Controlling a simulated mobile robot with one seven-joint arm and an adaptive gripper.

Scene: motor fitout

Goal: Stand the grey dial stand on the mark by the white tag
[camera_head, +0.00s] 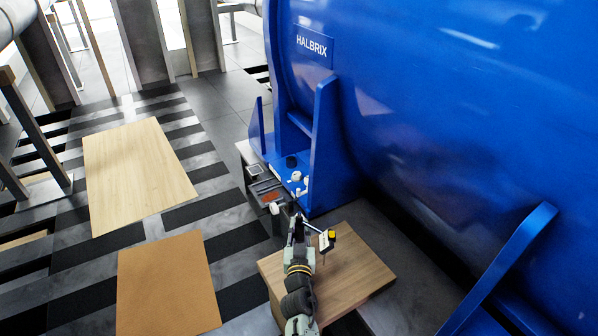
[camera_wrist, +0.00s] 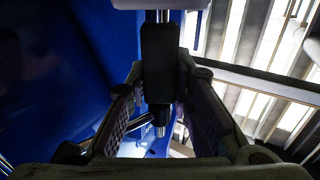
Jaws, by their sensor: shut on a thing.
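My gripper (camera_head: 297,219) reaches forward from the bottom, past the wooden crate, toward the foot of the blue machine. In the wrist view its fingers (camera_wrist: 160,70) are closed on both sides of a dark upright body, which I take to be the grey dial stand (camera_wrist: 158,60). A bright metal rod shows above it, and a metal tip shows below. A pale part of something is cut off at the top edge. Small white pieces (camera_head: 296,176) lie on the blue ledge ahead; I cannot tell which is the white tag. The mark cannot be made out.
The blue machine (camera_head: 420,130) fills the right side. A low bench with a compartmented tray (camera_head: 262,186) stands left of its foot. Flat boards (camera_head: 135,170) lie on the left floor.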

